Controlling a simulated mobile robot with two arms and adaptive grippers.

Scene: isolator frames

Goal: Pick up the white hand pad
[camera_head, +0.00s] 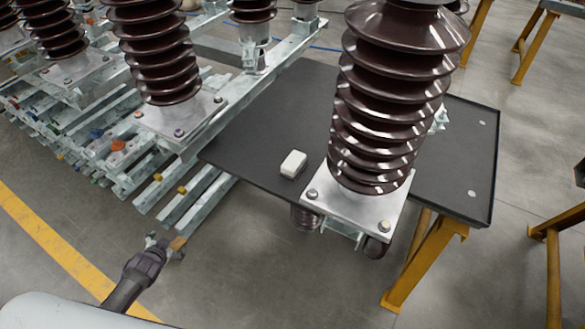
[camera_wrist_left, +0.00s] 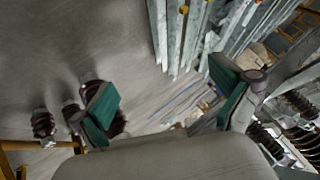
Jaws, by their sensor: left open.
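The white hand pad (camera_head: 293,162) is a small white block with a brownish lower edge. It lies on the dark table top (camera_head: 252,140), left of the large brown insulator. My left gripper (camera_head: 165,244) is low at the left, well away from the pad and left of the table's front edge. In the left wrist view my left gripper (camera_wrist_left: 168,104) shows two green-padded fingers spread apart with nothing between them. The pad cannot be made out in the left wrist view. My right gripper is not in view.
A tall ribbed brown insulator (camera_head: 392,100) on a metal base plate (camera_head: 357,205) stands close right of the pad. Metal rails (camera_head: 195,195) with more insulators (camera_head: 160,55) lie to the left. Yellow trestle legs (camera_head: 425,262) support the table. The floor in front is clear.

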